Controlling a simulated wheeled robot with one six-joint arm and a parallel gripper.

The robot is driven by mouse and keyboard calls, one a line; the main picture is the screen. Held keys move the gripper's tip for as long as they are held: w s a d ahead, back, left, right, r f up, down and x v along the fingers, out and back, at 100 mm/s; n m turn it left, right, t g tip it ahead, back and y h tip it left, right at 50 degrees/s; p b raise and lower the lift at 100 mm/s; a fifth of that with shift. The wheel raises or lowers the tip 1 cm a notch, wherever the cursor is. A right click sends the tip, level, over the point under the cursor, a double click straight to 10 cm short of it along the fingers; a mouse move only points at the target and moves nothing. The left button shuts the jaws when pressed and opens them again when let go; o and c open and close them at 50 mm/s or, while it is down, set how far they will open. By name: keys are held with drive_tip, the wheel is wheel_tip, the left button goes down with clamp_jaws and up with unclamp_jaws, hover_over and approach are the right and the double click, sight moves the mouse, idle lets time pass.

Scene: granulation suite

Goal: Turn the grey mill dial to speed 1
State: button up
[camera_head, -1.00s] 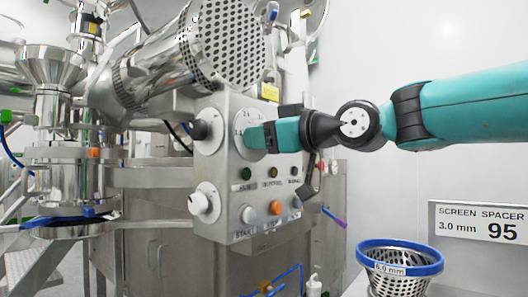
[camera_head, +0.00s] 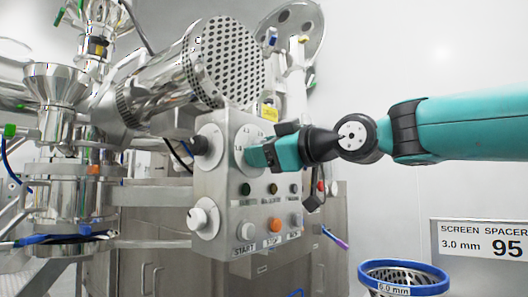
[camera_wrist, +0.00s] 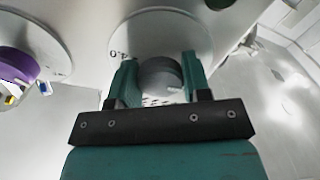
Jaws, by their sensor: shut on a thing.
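The grey dial (camera_wrist: 160,75) sits on a round pale scale plate (camera_wrist: 170,28) in the wrist view. My gripper (camera_wrist: 159,80) has one teal finger on each side of it and is shut on it. A light pointer mark shows on the dial's lower right part, and a number is partly readable left of the plate's middle. In the head view my gripper (camera_head: 254,155) reaches from the right to the scale plate (camera_head: 246,133) at the control box's upper right. There the fingers hide the dial, so its setting cannot be read.
The control box (camera_head: 217,180) carries a dark knob (camera_head: 201,146), a white knob (camera_head: 197,218) and several buttons below my gripper. A perforated metal drum (camera_head: 225,60) stands above. A blue-rimmed basket (camera_head: 405,290) is at lower right. A purple knob (camera_wrist: 17,66) is left in the wrist view.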

drive_tip(key=o, duration=0.9)
drive_tip(key=shift+o, duration=0.2)
drive_tip(key=b+v, duration=0.1)
drive_tip(key=v, duration=1.6)
drive_tip(key=shift+b, duration=0.3)
drive_tip(key=shift+s+d+f, duration=0.1)
drive_tip(key=shift+d, duration=0.05)
